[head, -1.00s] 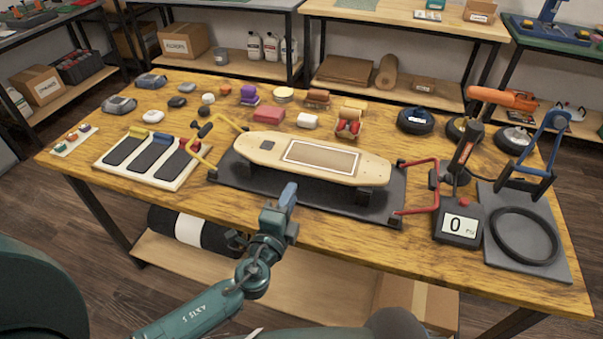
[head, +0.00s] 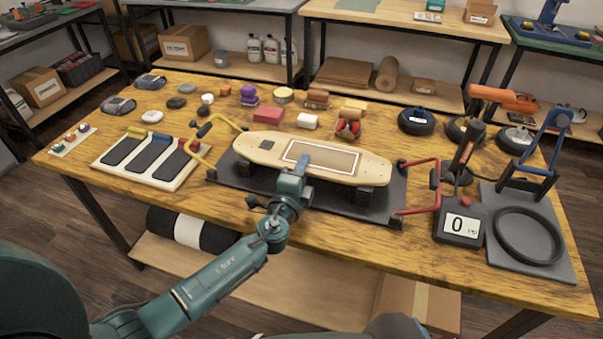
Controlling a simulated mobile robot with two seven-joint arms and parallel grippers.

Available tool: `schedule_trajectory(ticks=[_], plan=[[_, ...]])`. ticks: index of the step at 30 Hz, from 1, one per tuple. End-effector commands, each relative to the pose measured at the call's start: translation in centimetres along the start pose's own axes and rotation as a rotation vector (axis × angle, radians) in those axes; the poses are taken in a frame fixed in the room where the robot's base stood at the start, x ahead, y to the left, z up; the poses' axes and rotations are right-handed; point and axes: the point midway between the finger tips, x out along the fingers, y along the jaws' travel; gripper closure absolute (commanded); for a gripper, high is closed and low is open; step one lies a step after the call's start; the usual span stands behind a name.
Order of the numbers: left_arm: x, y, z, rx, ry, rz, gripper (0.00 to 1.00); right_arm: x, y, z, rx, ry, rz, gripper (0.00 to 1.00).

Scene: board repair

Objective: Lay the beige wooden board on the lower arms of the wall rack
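The beige wooden board (head: 335,160) lies flat across dark supports on a black mat (head: 235,180) in the middle of the workbench. It has a white-outlined rectangle on its top and a small dark square near its left end. My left gripper (head: 303,165) is at the near long edge of the board, overlapping it in the picture. Whether it touches the board, and whether its fingers are open or shut, cannot be made out. My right gripper is not in view. No wall rack shows in this view.
A yellow clamp handle (head: 200,160) and a red one (head: 420,187) flank the board. A gauge (head: 460,224) and a grey plate with a black ring (head: 528,236) are at right. A tray of dark strips (head: 150,159) is at left. Several small blocks lie behind the board.

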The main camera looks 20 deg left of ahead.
Motion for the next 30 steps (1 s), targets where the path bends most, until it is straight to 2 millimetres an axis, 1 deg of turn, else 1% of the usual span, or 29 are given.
schedule_trajectory(ticks=[6,25,30], plan=[[0.01,-0.03,0.0,-0.001,0.0,0.0,0.74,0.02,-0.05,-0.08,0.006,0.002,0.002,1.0],[-0.02,-0.01,0.0,-0.001,0.0,0.0,0.99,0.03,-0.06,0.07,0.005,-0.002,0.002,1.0],[-0.02,-0.01,0.0,-0.001,0.0,0.0,1.0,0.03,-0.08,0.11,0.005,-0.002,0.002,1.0]])
